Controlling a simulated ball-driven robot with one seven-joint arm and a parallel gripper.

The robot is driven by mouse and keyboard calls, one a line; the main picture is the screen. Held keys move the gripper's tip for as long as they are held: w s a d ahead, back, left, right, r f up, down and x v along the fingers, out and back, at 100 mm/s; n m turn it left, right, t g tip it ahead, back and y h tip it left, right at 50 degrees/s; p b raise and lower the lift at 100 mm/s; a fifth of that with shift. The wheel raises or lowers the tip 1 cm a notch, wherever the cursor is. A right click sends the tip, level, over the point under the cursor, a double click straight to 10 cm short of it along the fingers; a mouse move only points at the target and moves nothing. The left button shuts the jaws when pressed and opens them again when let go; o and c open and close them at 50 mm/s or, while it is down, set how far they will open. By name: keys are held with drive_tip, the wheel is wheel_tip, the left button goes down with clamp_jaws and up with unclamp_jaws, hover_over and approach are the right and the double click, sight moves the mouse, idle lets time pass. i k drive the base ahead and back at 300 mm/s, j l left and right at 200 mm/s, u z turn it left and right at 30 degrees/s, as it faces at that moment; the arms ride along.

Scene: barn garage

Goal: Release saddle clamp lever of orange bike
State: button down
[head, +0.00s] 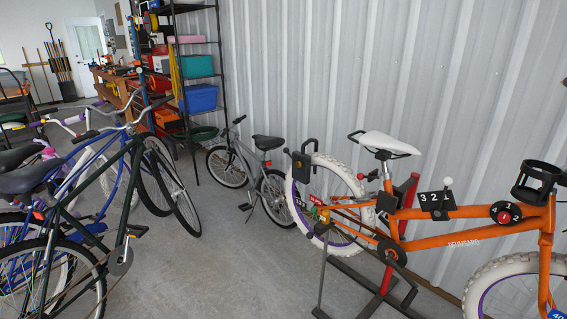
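The orange bike (450,240) stands at the right, side-on, with a white saddle (388,143) on its seat post. A small dark lever with a red tip (361,176) sticks out to the left near the seat post, below the saddle. It looks like the saddle clamp lever, but it is too small to tell its exact position. My gripper is not in view.
The bike is on a stand with a red post (405,205) and dark feet. A grey bike (245,165) stands behind it by the corrugated wall. Several bikes crowd the left. Shelves (195,70) stand at the back. The floor (220,255) between the bikes is clear.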

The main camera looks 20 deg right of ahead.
sight(360, 176)
drive_tip(key=i+j+u, duration=0.2)
drive_tip(key=i, duration=0.7)
drive_tip(key=i+j+u, duration=0.1)
drive_tip(key=i+u, duration=0.15)
drive_tip(key=i, duration=0.7)
drive_tip(key=i+j+z, duration=0.1)
drive_tip(key=i+z, duration=0.35)
drive_tip(key=i+j+z, duration=0.25)
drive_tip(key=i+z, duration=0.25)
drive_tip(key=i+j+z, duration=0.65)
drive_tip(key=j+z, duration=0.3)
drive_tip(key=i+j+z, duration=0.2)
drive_tip(key=j+z, duration=0.25)
drive_tip(key=j, duration=0.15)
